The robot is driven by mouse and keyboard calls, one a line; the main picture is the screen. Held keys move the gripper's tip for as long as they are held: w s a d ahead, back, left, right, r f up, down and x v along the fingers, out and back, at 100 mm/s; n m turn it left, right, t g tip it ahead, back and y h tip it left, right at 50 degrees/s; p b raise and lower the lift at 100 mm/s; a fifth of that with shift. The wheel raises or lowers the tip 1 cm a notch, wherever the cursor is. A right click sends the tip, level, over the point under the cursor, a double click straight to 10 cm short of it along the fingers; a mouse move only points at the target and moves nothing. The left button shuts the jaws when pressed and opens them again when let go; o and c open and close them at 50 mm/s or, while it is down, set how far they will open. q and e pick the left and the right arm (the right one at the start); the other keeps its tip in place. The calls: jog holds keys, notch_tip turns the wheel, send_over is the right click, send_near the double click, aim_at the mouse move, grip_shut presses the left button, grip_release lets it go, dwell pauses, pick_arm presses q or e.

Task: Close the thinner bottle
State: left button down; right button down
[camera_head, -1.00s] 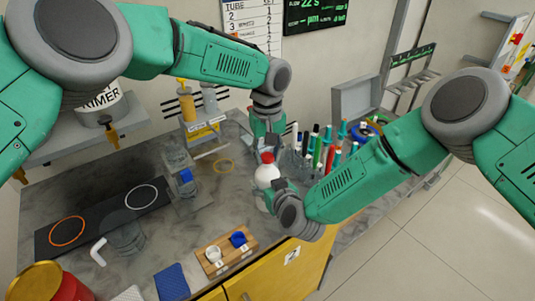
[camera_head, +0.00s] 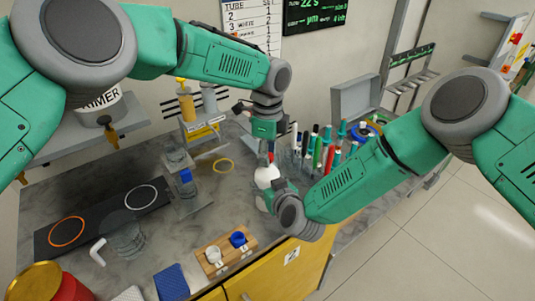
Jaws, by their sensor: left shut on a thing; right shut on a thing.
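A white bottle (camera_head: 266,176) stands near the front edge of the grey bench, right of centre. A red cap (camera_head: 271,157) is at its top, mostly hidden by my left gripper. My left gripper (camera_head: 268,152) comes from above and is shut on the red cap. My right gripper (camera_head: 277,186) comes from the right and is shut on the bottle's side; its fingers are largely hidden. Whether the cap is seated on the neck cannot be told.
A wooden block (camera_head: 229,249) with a white and a blue cup is at the front edge. A blue-capped clear container (camera_head: 186,183) stands left of the bottle. Several markers (camera_head: 325,148) stand behind right.

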pick_arm(q)
jog(key=shift+w+r+m, duration=0.1)
jog(key=shift+w+m, duration=0.1)
jog(key=shift+m, duration=0.7)
pick_arm(e)
jog(key=shift+s+a+f, duration=0.1)
jog(key=shift+s+a, duration=0.2)
pick_arm(q)
jog(key=c, duration=1.1)
grip_release()
jog(key=shift+c, duration=0.2)
jog(key=shift+s, duration=0.15)
pick_arm(e)
jog(key=shift+d, duration=0.1)
jog(key=shift+w, duration=0.1)
pick_arm(q)
notch_tip(320, 180, up, 12)
pick_arm(e)
jog(key=shift+w+d, duration=0.1)
jog(key=shift+d, duration=0.05)
jog(key=c, duration=0.5)
grip_release()
